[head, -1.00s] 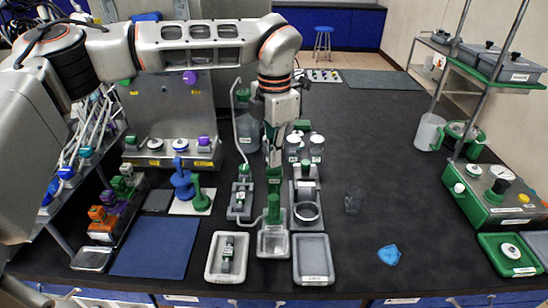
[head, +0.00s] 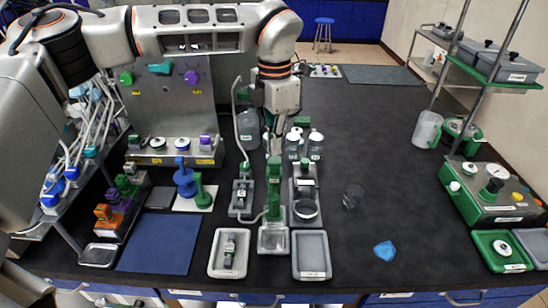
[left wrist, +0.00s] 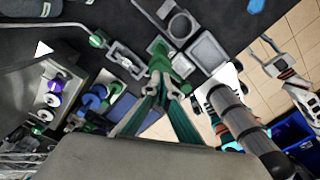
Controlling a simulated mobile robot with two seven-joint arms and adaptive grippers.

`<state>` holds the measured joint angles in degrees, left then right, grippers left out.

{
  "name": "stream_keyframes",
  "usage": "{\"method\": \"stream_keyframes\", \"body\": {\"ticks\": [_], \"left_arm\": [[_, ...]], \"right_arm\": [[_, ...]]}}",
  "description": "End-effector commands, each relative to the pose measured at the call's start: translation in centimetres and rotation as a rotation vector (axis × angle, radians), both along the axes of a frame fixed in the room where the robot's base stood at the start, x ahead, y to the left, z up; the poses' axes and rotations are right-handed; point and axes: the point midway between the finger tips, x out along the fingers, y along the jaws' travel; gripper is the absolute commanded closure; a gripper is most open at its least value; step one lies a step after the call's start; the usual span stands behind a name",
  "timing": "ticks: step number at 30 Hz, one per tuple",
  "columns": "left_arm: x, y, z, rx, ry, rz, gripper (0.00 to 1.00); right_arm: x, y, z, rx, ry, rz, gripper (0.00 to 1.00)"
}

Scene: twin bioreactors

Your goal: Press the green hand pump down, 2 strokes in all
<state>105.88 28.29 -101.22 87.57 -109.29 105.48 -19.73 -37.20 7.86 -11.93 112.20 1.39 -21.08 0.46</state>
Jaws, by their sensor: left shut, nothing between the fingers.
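The green hand pump (head: 274,188) stands upright behind a small grey tray (head: 272,240), near the front middle of the bench. A thin spout curves from it to the left. My left gripper (head: 273,150) points straight down over the pump's top, shut and empty. Its fingertips meet the top in the picture; I cannot tell whether they touch it. In the left wrist view the shut fingers (left wrist: 160,88) point at the green pump top (left wrist: 160,62), which they partly cover. My right gripper is not in view.
A grey stand with a ring (head: 306,208) is close right of the pump, and a grey fixture (head: 242,195) close left. Lidded bottles (head: 315,147) stand behind. Two grey trays (head: 311,272) (head: 214,266) lie in front.

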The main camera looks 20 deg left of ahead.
Motion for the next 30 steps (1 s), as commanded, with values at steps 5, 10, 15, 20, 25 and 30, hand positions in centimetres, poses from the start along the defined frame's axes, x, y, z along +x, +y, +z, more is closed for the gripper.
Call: {"method": "stream_keyframes", "body": {"ticks": [5, 10, 15, 20, 25, 30], "left_arm": [[0.0, 0.0, -0.1, 0.0, 0.0, 0.0, 1.0], [0.0, 0.0, -0.5, 0.0, 0.0, 0.0, 1.0], [0.0, 0.0, -1.1, 0.0, 0.0, 0.0, 1.0], [0.0, 0.0, -1.7, 0.0, -0.001, 0.0, 1.0], [0.0, 0.0, -2.3, 0.0, 0.0, 0.0, 1.0], [0.0, 0.0, -2.9, 0.0, 0.0, 0.0, 1.0]], "right_arm": [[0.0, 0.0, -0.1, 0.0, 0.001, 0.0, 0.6], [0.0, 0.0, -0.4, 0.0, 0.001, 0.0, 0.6], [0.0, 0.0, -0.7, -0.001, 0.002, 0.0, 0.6], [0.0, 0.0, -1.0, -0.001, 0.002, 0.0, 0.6], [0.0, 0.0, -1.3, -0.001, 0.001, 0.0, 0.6], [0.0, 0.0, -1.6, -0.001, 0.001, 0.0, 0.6]]}}
